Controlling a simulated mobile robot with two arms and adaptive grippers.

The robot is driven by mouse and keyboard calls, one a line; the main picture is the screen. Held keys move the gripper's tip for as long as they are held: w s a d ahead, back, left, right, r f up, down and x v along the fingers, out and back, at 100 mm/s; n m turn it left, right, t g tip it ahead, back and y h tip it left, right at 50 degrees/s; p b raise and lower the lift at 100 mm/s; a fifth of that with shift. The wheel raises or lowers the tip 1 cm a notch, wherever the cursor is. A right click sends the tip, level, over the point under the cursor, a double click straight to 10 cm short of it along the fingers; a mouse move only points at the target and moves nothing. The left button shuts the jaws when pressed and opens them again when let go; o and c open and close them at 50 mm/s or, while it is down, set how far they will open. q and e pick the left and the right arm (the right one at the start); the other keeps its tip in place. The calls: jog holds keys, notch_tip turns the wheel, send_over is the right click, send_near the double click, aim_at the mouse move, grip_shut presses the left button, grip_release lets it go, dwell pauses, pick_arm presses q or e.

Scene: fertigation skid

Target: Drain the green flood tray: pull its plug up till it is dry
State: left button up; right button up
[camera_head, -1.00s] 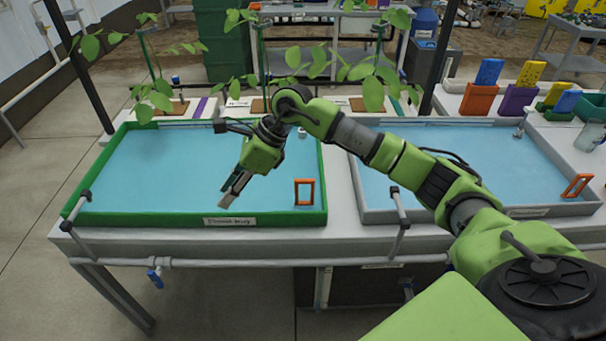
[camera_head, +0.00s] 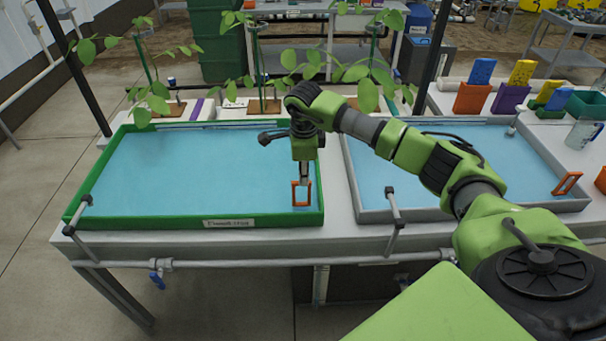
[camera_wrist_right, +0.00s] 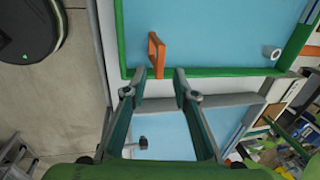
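The green flood tray (camera_head: 85,196) stands on the bench at the left with a blue sheet of water across its floor. Its plug shows as an upright orange loop handle (camera_head: 301,194) in the tray's near right corner; the plug's lower part is hidden. My right gripper (camera_head: 304,181) points down at this handle. In the right wrist view the gripper (camera_wrist_right: 160,73) is open, and the orange handle (camera_wrist_right: 156,52) appears in line with the gap between its fingertips. Whether they touch it I cannot tell. My left gripper is not in view.
A grey tray (camera_head: 372,216) with blue water and its own orange handle (camera_head: 567,183) stands at the right. Potted plants (camera_head: 262,105) line the bench behind the green tray. A pipe with a blue-handled valve (camera_head: 157,279) runs along the front.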

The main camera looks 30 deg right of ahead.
jog(key=shift+w+d+f, duration=0.1)
jog(key=shift+w+f, duration=0.05)
jog(key=shift+f, duration=0.7)
jog(key=shift+w+d+f, duration=0.1)
jog(key=shift+f, duration=0.7)
